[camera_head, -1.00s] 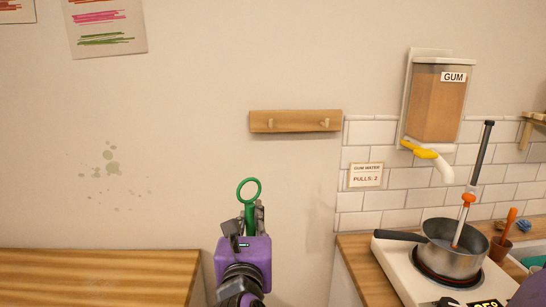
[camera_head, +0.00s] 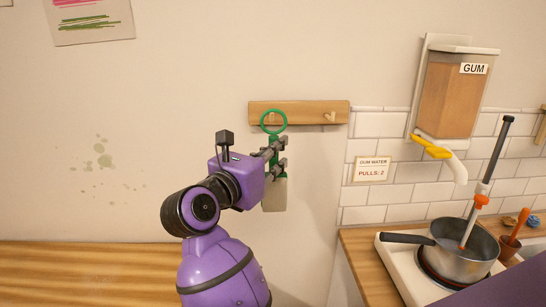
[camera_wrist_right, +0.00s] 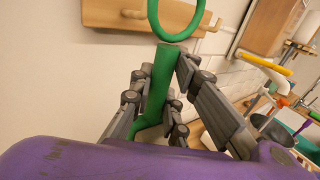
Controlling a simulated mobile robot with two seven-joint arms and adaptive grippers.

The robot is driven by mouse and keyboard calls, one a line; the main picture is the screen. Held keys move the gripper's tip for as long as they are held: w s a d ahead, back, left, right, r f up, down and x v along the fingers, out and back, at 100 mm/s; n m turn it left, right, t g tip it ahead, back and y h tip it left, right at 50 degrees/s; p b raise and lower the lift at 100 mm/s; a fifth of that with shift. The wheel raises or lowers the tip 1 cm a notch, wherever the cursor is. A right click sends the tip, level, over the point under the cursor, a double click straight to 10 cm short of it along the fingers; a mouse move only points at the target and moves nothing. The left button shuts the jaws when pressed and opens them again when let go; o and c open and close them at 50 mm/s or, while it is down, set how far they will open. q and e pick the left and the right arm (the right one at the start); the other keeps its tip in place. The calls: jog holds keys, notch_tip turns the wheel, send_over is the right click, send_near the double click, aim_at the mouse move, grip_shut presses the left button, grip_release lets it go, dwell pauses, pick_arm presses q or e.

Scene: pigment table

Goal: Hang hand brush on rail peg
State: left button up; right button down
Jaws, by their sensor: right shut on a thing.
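The hand brush (camera_head: 274,190) has a green handle with a ring at its top and a pale lower part. It hangs upright below my right gripper (camera_head: 277,152), which is shut on the green handle. In the right wrist view the handle (camera_wrist_right: 158,80) is between the fingers (camera_wrist_right: 165,95). The wooden rail (camera_head: 299,113) is on the wall with two pegs. The green ring overlaps the left peg in the head view; I cannot tell whether it is around it. The right peg (camera_head: 331,116) is bare. My left gripper is not in view.
A gum dispenser (camera_head: 457,95) with a yellow lever hangs on the wall to the right. Below it a pot (camera_head: 465,250) stands on a white hot plate. A wooden counter (camera_head: 80,270) is at lower left.

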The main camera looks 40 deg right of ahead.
jog(key=shift+w+d, duration=0.25)
jog(key=shift+w, duration=0.2)
jog(key=w+d+f+b, duration=0.2)
jog(key=w+d, duration=0.2)
jog(key=w, duration=0.2)
jog(key=shift+w+f, duration=0.2)
jog(key=shift+f, duration=0.2)
dwell(0.3)
dwell(0.6)
jog(key=c, duration=1.6)
grip_release()
jog(key=v, duration=1.2)
